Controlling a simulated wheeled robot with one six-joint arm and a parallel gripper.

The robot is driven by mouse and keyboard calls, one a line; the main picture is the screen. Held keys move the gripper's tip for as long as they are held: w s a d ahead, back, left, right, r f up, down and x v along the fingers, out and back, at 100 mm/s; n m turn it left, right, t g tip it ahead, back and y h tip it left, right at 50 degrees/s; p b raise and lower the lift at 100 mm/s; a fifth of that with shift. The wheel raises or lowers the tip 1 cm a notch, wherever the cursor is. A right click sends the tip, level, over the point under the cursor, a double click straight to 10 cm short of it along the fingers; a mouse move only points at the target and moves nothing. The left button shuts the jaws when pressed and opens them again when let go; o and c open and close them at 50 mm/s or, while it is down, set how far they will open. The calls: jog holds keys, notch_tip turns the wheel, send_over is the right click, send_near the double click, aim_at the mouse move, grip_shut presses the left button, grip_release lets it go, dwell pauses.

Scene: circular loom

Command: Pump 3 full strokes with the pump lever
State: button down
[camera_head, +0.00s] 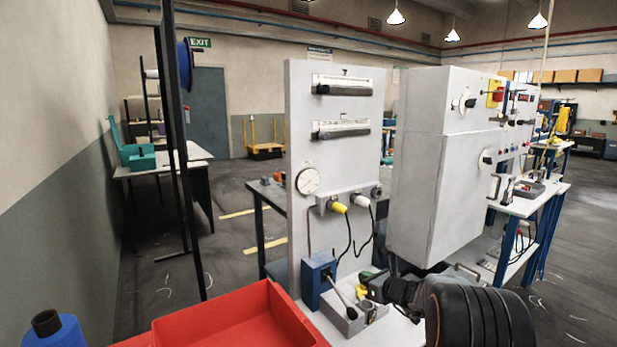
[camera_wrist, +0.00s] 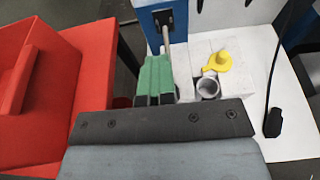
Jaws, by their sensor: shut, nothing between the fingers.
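The pump is a blue box (camera_head: 319,280) at the foot of the upright white panel. Its lever (camera_head: 341,295) is a thin grey rod that slants down and right from the box in the head view. In the wrist view the blue box (camera_wrist: 160,20) is at the top, and the lever (camera_wrist: 167,34) comes out of its dark slot toward the camera. My gripper (camera_wrist: 154,75) has green fingers, shut with nothing between them.
A grey block with a round port (camera_wrist: 208,87) and a yellow cap (camera_wrist: 217,62) lies just right of the fingers. A red bin (camera_head: 235,315) stands at the left. A black cable (camera_wrist: 285,60) hangs at the right. A large white cabinet (camera_head: 430,190) stands behind my wrist.

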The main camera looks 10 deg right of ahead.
notch_tip(320, 180, up, 9)
jog(key=s+d+p, duration=0.1)
jog(key=s+p, duration=0.1)
jog(key=p, duration=0.3)
jog(key=shift+p, duration=0.35)
jog(key=c, duration=0.7)
grip_release()
jog(key=shift+p+v, duration=0.75)
jog(key=shift+v, duration=3.25)
